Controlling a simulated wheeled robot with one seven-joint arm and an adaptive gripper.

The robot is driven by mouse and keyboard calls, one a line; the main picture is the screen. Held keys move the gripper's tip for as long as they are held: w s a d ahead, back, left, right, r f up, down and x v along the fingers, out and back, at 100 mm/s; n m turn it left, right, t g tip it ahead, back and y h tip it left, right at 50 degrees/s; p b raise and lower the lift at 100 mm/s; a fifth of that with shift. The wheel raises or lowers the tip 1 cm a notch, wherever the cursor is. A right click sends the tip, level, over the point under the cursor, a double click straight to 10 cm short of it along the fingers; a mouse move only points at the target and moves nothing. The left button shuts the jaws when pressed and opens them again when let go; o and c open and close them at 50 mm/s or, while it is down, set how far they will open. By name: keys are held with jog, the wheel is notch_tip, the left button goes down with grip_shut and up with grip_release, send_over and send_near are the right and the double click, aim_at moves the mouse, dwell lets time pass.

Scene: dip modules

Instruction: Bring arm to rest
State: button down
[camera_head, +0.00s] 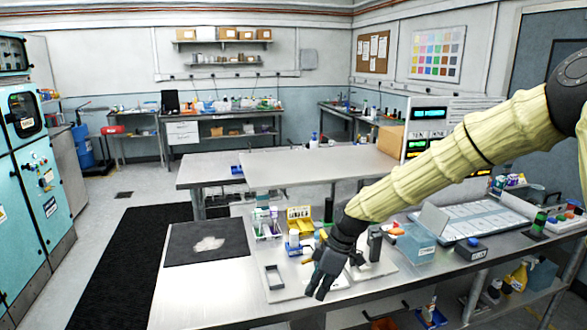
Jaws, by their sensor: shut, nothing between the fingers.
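My arm (460,150) reaches in from the right edge in a pale yellow ribbed sleeve, slanting down to the left over the near workbench. My gripper (321,290) is black, points downward and is shut with nothing in it. It hangs over the front middle of the bench, in front of a white tray area (290,292). The gripper and forearm hide part of the small items behind them.
The near steel bench (200,290) holds a dark mat (180,245) with a pale crumpled item, a yellow bin (299,217), a clear blue-tinted box (415,245) and small bottles. Teal cabinets (30,180) stand at the left. The bench's front left is bare.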

jog(key=s+d+f+m, duration=0.1)
jog(key=s+f+m, duration=0.2)
jog(key=s+f, duration=0.45)
jog(key=s+d+f+m+b, duration=0.1)
jog(key=s+d+f+m, duration=0.3)
jog(key=f, duration=0.7)
jog(key=s+a+f+m, duration=0.1)
jog(key=s+f, duration=0.6)
jog(key=f, duration=0.2)
jog(key=s+d+f+m+h, duration=0.1)
jog(key=s+d+f+m, duration=0.1)
jog(key=s, duration=0.5)
jog(key=s+d+f+m+h, duration=0.1)
jog(key=s+d+f+m, duration=0.2)
jog(key=s+d, duration=0.3)
jog(key=s+d+f+m+h+b, duration=0.1)
jog(key=s+d+f+m+h, duration=0.1)
jog(key=s, duration=0.7)
notch_tip(320, 180, down, 3)
jog(key=shift+s+d+r+m, duration=0.2)
jog(key=shift+d+m, duration=0.4)
jog(key=shift+d, duration=0.65)
